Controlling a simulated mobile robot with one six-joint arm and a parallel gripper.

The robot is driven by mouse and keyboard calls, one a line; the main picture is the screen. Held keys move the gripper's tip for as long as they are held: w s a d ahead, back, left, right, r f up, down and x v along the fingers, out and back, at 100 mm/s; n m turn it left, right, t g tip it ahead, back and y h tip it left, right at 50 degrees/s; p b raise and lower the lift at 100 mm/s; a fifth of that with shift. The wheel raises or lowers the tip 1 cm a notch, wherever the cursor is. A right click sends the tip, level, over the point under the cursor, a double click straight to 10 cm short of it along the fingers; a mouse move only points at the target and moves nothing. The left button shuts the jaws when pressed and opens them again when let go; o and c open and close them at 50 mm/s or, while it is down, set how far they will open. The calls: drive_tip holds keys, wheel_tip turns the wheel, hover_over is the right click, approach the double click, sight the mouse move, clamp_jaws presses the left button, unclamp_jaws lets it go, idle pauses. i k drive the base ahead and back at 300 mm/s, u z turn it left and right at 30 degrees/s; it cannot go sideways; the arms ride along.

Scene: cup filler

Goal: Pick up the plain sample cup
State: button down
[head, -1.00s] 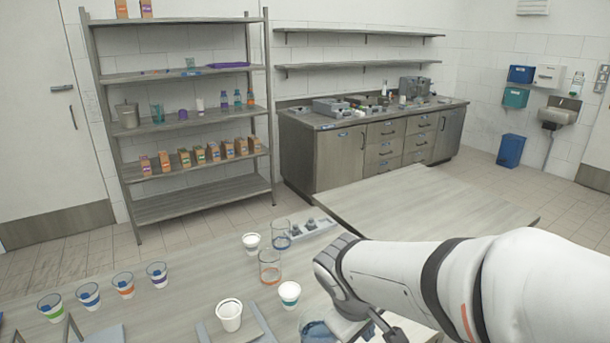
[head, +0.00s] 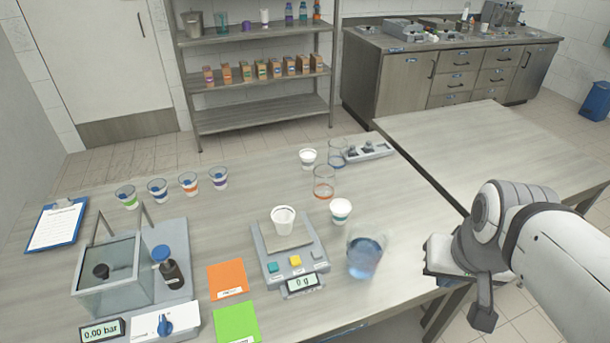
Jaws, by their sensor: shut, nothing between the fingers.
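A white cup with no coloured band that I can make out (head: 283,221) stands upright on the pan of a scale (head: 262,251) reading 0 g. Another small white cup (head: 308,158) stands behind it, with a darker band, too small to read. My gripper (head: 440,262) is at the right, over the table's right edge, apart from all the cups. It is shut and empty; its fingertips are hard to make out.
A clear beaker of blue liquid (head: 365,256) stands between the scale and my gripper. An orange-banded glass (head: 324,182) and a blue-banded glass (head: 337,153) stand behind. Several coloured-band cups (head: 188,184) line the left. A glass-walled device (head: 115,272) is front left.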

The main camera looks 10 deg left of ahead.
sight(283, 216)
drive_tip(key=u, duration=2.05)
drive_tip(key=k, duration=1.1)
drive_tip(key=z, duration=0.65)
drive_tip(key=i, duration=1)
drive_tip(key=u, duration=0.05)
